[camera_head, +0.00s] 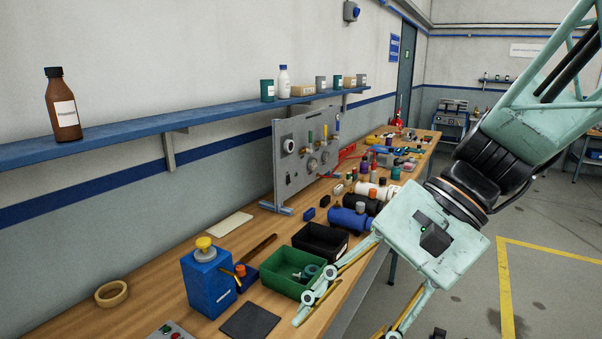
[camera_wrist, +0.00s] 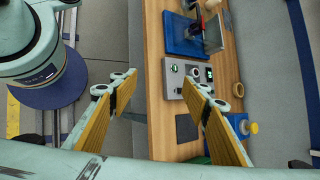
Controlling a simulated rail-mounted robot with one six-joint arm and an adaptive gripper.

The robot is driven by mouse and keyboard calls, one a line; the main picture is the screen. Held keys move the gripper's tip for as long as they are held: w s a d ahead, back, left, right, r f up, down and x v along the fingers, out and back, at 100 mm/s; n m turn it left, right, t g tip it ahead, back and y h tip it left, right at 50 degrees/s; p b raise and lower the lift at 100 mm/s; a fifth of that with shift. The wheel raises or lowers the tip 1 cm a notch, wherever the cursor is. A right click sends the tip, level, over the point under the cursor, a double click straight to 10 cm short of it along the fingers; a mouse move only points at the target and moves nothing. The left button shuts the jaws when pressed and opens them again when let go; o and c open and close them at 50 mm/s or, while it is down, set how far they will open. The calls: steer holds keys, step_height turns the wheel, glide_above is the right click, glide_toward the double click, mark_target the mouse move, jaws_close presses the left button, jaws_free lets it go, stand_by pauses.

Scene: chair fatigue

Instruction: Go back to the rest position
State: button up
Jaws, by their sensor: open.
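My gripper (camera_head: 352,318) hangs at the front edge of the wooden workbench in the head view, with one finger overlapping the right side of the green bin (camera_head: 267,272). Its fingers are spread wide apart. In the wrist view my gripper (camera_wrist: 160,98) shows two yellow-padded fingers with nothing held between them. The bench's front edge and some floor show in the gap. The lower tip of one finger is cut off at the bottom of the head view.
On the workbench (camera_head: 228,224) stand a blue box with a yellow knob (camera_head: 207,277), a black bin (camera_head: 320,241), a grey panel (camera_head: 304,157) and several bottles. A control box (camera_wrist: 188,78) shows in the wrist view. Open floor (camera_head: 460,300) lies right of the bench.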

steer(key=s+d+r+n+t+h, duration=0.2)
steer(key=s+d+n+t+h, duration=0.1)
steer(key=d, duration=0.5)
steer(key=s+d+r+n+t+h, duration=0.2)
steer(key=s+d+r+n+h, duration=0.1)
steer(key=d, duration=0.5)
steer(key=shift+s+d+n+t+h, duration=0.4)
steer(key=shift+s+n+h, duration=0.2)
steer(key=shift+s+h, duration=0.5)
steer(key=shift+s, duration=0.2)
stand_by(1.2)
